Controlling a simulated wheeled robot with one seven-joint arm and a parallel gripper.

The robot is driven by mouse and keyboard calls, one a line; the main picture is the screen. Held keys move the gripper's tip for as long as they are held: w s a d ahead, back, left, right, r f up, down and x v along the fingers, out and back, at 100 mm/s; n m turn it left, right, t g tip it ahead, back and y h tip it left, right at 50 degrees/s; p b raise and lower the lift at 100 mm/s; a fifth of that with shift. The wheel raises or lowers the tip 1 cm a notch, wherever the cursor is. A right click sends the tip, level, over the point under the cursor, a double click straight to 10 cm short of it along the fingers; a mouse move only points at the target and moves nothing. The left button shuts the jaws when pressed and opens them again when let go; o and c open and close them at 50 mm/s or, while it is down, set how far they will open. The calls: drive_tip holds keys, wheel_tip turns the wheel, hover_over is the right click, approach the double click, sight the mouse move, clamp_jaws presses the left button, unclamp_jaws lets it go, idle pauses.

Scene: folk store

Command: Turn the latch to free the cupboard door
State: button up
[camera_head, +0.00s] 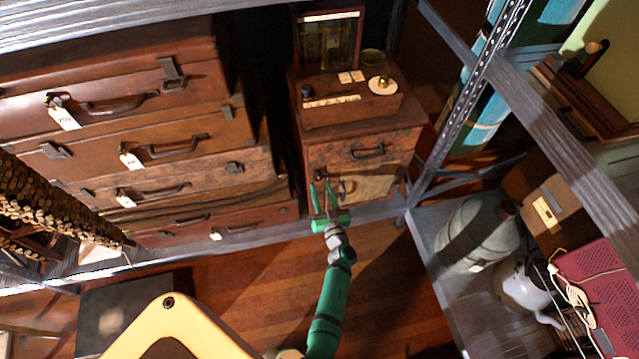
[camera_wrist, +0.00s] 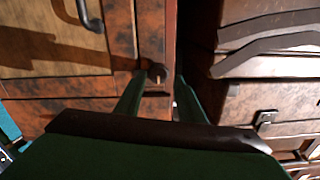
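The small wooden cupboard (camera_head: 415,140) stands between the suitcases and the metal shelving. Its door (camera_head: 378,184) has a lighter panel and looks closed. The door also shows at the left of the wrist view (camera_wrist: 50,50). A small dark latch (camera_wrist: 157,72) sits on the cupboard's front, beside the door panel. My green gripper (camera_head: 321,186) is at the cupboard's front, by the door's left side. In the wrist view its fingers (camera_wrist: 160,77) are apart, with the latch between the tips, closer to the left finger. I cannot tell whether either finger touches it.
A stack of brown suitcases (camera_head: 130,150) with tags stands close on the left. A wooden box with a dial (camera_head: 350,105) sits on the cupboard. Metal shelving with a grey-green cylinder (camera_head: 475,232) is on the right. The wooden floor (camera_head: 255,270) in front is mostly clear.

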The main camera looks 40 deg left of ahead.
sight(319, 180)
drive_tip(key=shift+x, duration=1.5)
drive_tip(key=shift+w, duration=0.1)
drive_tip(key=c, duration=0.8)
